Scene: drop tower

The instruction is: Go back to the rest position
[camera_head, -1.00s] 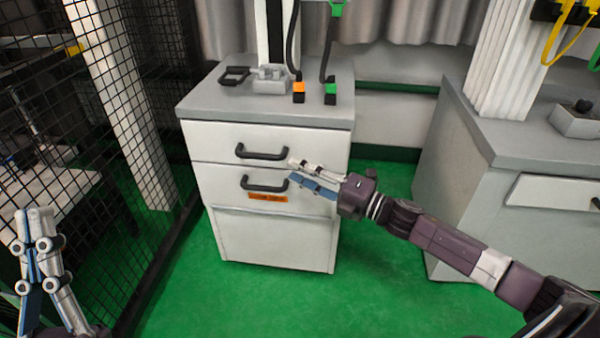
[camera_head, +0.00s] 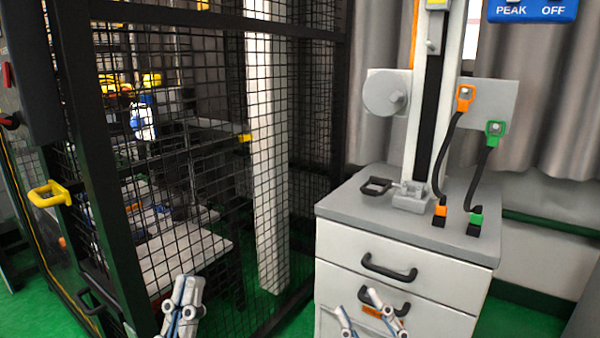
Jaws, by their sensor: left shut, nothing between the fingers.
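My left gripper (camera_head: 188,282) is at the bottom of the head view, left of centre. Its fingers are together and hold nothing. It shows in front of the black mesh fence, apart from the cabinet. My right gripper (camera_head: 357,302) is at the bottom edge, in front of the cabinet's second drawer. Its two fingers are spread apart with nothing between them. Whether it touches the drawer front is hard to tell. Most of both arms is below the picture.
A white drawer cabinet (camera_head: 385,233) with black handles carries a drop tower (camera_head: 433,95) and orange and green plugs with cables. A black mesh fence (camera_head: 215,130) with a yellow-handled gate (camera_head: 48,194) stands on the left. Green floor shows at lower right.

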